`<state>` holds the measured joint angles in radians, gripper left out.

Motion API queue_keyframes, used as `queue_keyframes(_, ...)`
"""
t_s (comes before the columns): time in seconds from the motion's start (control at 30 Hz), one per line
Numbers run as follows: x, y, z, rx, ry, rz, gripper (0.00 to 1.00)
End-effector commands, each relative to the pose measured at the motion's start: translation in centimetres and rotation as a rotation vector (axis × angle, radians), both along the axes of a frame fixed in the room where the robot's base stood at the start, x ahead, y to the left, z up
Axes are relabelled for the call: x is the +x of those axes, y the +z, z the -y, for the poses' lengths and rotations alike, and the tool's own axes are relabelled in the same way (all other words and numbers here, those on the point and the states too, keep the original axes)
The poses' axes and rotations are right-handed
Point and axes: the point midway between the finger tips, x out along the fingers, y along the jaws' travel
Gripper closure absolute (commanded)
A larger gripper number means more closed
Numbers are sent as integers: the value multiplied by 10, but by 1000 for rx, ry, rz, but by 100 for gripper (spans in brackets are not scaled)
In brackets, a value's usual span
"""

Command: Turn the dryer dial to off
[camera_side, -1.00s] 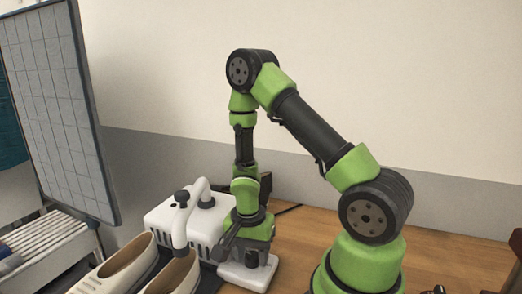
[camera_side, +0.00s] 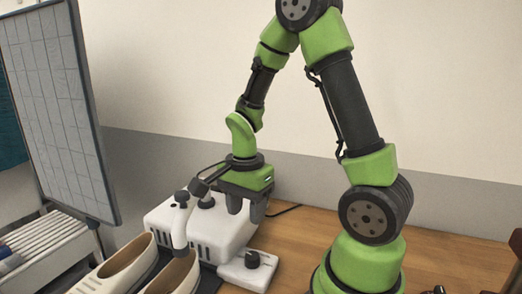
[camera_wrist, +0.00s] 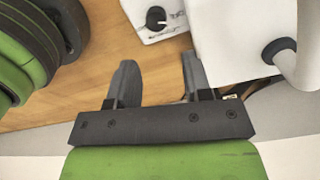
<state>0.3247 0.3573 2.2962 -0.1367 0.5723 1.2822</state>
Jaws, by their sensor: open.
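The dryer (camera_side: 222,232) is a white box with slots, a curved white pipe and dark fittings, standing on the wooden table. A black round dial (camera_side: 252,260) sits on the low white panel (camera_side: 234,273) at its front right. In the wrist view the dial (camera_wrist: 156,17) shows at the top with a small light mark on it; which setting it points at is too small to read. My gripper (camera_side: 247,210) is above and behind the dial, its two dark fingers pointing down, apart and empty. In the wrist view my gripper (camera_wrist: 158,60) touches nothing.
Cream shoes (camera_side: 125,268) stand at the dryer's front left. A grey gridded panel (camera_side: 62,105) and a slatted white rack (camera_side: 45,240) are at the left. A black cord (camera_side: 287,210) lies behind the dryer. Table (camera_side: 305,232) right of the dryer is clear.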

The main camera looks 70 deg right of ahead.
Motion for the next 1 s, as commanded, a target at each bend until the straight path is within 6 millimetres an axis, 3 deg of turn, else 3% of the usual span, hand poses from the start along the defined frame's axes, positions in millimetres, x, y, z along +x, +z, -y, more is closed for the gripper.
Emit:
queue_keyframes(0.47,-6,78,-37,-60,492,239,54)
queue_keyframes(1.0,-44,141,-80,-191,1052,506,54)
